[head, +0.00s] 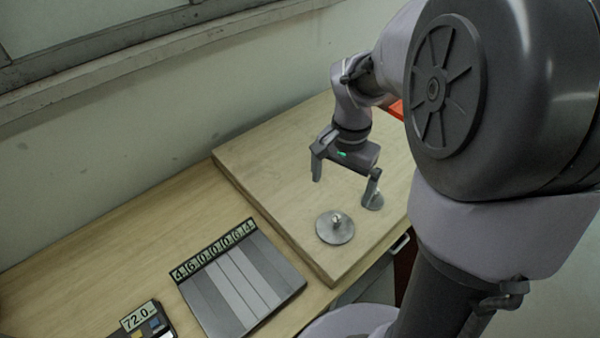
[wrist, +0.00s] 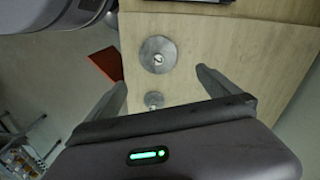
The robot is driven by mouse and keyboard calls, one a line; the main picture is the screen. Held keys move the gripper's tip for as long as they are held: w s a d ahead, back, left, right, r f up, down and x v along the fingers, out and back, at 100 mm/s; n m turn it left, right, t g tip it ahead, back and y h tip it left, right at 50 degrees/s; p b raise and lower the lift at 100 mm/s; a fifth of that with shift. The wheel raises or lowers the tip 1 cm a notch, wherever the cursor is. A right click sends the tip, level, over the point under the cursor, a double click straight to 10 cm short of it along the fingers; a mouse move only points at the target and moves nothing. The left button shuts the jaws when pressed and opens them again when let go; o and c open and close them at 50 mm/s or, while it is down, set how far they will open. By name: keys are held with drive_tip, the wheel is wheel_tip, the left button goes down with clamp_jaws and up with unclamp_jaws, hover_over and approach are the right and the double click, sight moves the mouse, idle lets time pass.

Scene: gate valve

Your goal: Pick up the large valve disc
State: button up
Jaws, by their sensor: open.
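The large valve disc (head: 335,228) is a round grey metal plate with a small knob at its centre. It lies flat on the raised wooden board, and it also shows in the wrist view (wrist: 158,55), top centre. A smaller grey disc (head: 373,200) lies behind it to the right, partly covered by a finger in the head view; in the wrist view the small disc (wrist: 153,99) shows between the fingers. My gripper (head: 346,190) is open and empty above the board, beyond the large disc in the head view. In the wrist view the fingertips (wrist: 160,77) point towards the large disc.
The wooden board (head: 270,160) is mostly clear. A striped grey panel with a number strip (head: 240,285) lies at the front left, beside a small device reading 72.0 (head: 145,320). A red item (wrist: 106,63) is below the table edge in the wrist view.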

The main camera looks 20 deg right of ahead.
sight(337, 217)
wheel_tip(337, 217, down, 9)
drive_tip(key=shift+d+b, duration=0.15)
drive_tip(key=shift+b, duration=0.9)
drive_tip(key=f+b, duration=0.1)
drive_tip(key=f, duration=0.4)
drive_tip(key=shift+s+f+b, duration=0.2)
drive_tip(key=shift+f+b, duration=0.1)
drive_tip(key=shift+b, duration=0.05)
drive_tip(key=shift+r, duration=0.1)
drive_tip(key=c, duration=1.1)
